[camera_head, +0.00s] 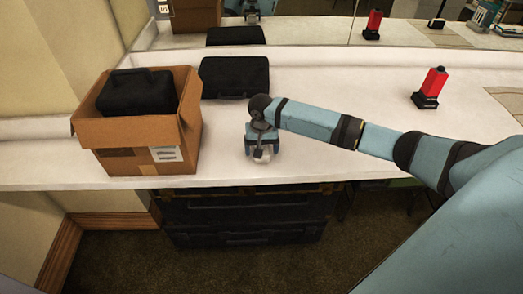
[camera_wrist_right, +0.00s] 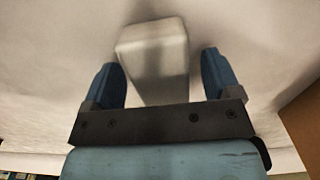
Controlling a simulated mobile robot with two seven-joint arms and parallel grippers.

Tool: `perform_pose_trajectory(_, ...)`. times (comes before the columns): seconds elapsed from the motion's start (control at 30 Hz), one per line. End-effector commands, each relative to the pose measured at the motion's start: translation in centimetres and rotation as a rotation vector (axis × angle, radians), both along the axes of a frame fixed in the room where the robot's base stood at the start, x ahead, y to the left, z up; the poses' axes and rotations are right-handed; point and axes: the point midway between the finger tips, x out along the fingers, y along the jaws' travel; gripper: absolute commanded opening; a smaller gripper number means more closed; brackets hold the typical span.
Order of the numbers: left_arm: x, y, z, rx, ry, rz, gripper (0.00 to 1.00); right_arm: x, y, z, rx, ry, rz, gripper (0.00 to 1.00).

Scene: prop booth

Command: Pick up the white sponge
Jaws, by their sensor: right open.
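The white sponge (camera_wrist_right: 152,60) is a pale block on the white counter. In the right wrist view it lies between the two blue fingers of my right gripper (camera_wrist_right: 162,78), its near end close to the palm. The fingers are open, with a gap on each side of the sponge. In the head view my right gripper (camera_head: 263,155) points down at the counter near its front edge. Only a small pale part of the sponge (camera_head: 264,157) shows there, mostly hidden by the gripper. My left gripper is out of view.
An open cardboard box (camera_head: 131,133) holding a black case (camera_head: 137,92) stands at the left. Another black case (camera_head: 234,77) lies behind the gripper. A red-and-black device (camera_head: 431,87) stands at the right. A mirror lines the back. Black cases (camera_head: 245,235) sit under the counter.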

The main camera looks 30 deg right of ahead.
Motion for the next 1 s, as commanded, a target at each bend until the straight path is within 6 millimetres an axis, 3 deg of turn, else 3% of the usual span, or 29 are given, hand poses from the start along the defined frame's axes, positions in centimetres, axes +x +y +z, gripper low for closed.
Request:
perform_pose_trajectory(0.03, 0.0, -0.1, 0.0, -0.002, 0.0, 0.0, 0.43, 0.0, 0.0, 0.0, 0.0, 0.0, 0.0, 0.78)
perform_pose_trajectory(0.2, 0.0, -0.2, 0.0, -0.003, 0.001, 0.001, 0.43, 0.0, 0.0, 0.0, 0.0, 0.0, 0.0, 0.39)
perform_pose_trajectory(0.27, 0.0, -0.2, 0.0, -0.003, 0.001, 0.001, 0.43, 0.0, 0.0, 0.0, 0.0, 0.0, 0.0, 0.3)
perform_pose_trajectory(0.53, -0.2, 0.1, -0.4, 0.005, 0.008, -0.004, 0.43, 0.0, 0.0, 0.2, 0.0, 0.0, -0.001, 0.3)
perform_pose_trajectory(0.67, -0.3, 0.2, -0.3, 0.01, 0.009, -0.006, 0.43, 0.1, 0.0, 1.4, 0.001, -0.003, -0.001, 0.3)
perform_pose_trajectory(0.77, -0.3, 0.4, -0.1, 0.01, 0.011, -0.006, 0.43, 0.1, 0.0, 3.3, 0.001, -0.004, -0.001, 0.3)
perform_pose_trajectory(1.0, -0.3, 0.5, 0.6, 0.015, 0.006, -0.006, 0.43, 0.1, 0.0, 10.2, 0.002, -0.005, 0.001, 0.3)
